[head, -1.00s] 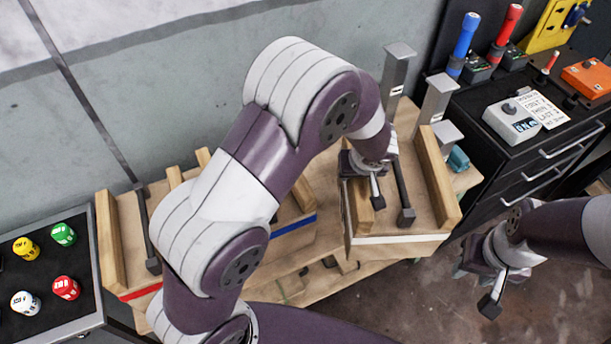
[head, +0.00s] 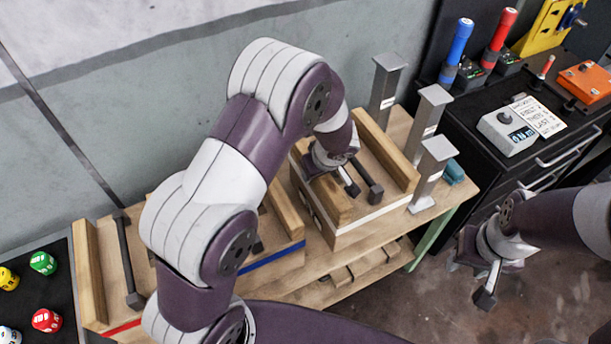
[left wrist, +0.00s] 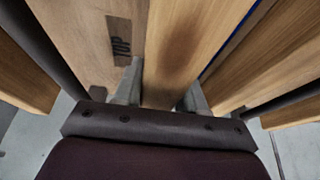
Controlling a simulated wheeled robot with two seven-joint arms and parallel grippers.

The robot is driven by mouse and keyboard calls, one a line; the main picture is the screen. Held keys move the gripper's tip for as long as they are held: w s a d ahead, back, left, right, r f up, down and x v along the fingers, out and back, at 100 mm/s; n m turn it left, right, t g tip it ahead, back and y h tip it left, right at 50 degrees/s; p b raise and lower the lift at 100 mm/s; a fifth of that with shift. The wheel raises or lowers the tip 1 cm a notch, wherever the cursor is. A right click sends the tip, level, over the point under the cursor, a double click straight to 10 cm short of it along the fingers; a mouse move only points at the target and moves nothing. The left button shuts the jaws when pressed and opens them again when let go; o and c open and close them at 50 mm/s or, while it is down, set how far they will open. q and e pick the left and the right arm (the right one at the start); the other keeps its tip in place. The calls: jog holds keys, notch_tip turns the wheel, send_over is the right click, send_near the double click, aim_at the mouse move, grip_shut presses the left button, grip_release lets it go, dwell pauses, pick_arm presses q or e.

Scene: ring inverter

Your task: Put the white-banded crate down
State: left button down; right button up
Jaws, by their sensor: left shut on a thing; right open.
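The white-banded crate (head: 365,226) is an open wooden box with a white strip along its front edge and a dark bar inside. In the head view it is over the right half of the wooden bench (head: 455,188), left of the grey posts. I cannot tell whether its base touches the bench. My left gripper (head: 345,180) is shut on its left wooden wall. In the left wrist view the fingers (left wrist: 163,92) straddle a wooden panel (left wrist: 175,45). My right gripper (head: 484,285) is open and empty, off the bench's right end.
The blue-banded crate (head: 272,259) is close on the left, partly behind my left arm. The red-banded crate (head: 88,270) is further left. Several grey posts (head: 430,115) stand along the bench's right side. A black cabinet (head: 540,160) with a control box (head: 507,132) stands right.

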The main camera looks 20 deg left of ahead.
pick_arm(q)
jog(key=a+f, duration=0.1)
jog(key=a, duration=0.2)
jog(key=shift+w+f, duration=0.35)
jog(key=shift+w, duration=0.05)
notch_tip(320, 180, down, 4)
jog(key=shift+f+p, duration=0.1)
jog(key=shift+p, duration=0.2)
jog(key=c, duration=0.6)
grip_release()
jog(key=shift+c, duration=0.2)
